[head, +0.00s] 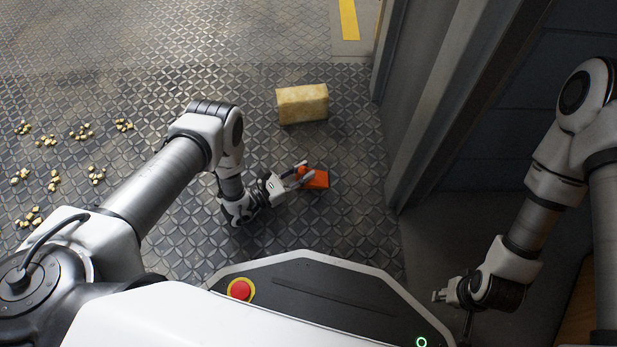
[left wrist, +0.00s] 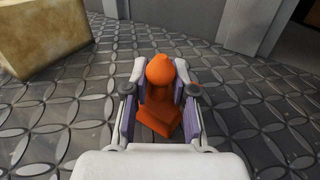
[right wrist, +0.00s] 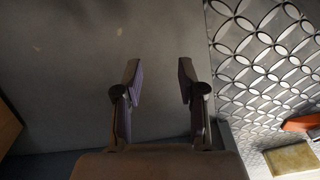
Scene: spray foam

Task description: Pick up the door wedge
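The orange door wedge (head: 318,180) is on the patterned metal floor in front of my left gripper (head: 301,174). In the left wrist view the wedge (left wrist: 160,120) has a rounded knob at its top and sits between the two fingers of my left gripper (left wrist: 159,92). The fingers are spread on either side of the knob, close to it. I cannot tell whether they touch it. My right gripper (right wrist: 158,75) is open and empty beside the wall at the right; it also shows in the head view (head: 438,296).
A yellowish block (head: 303,104) lies on the floor beyond the wedge. Several small clusters of gold-coloured pieces (head: 81,132) are scattered at the left. A grey wall and door frame (head: 425,110) stand to the right. The floor between block and wedge is clear.

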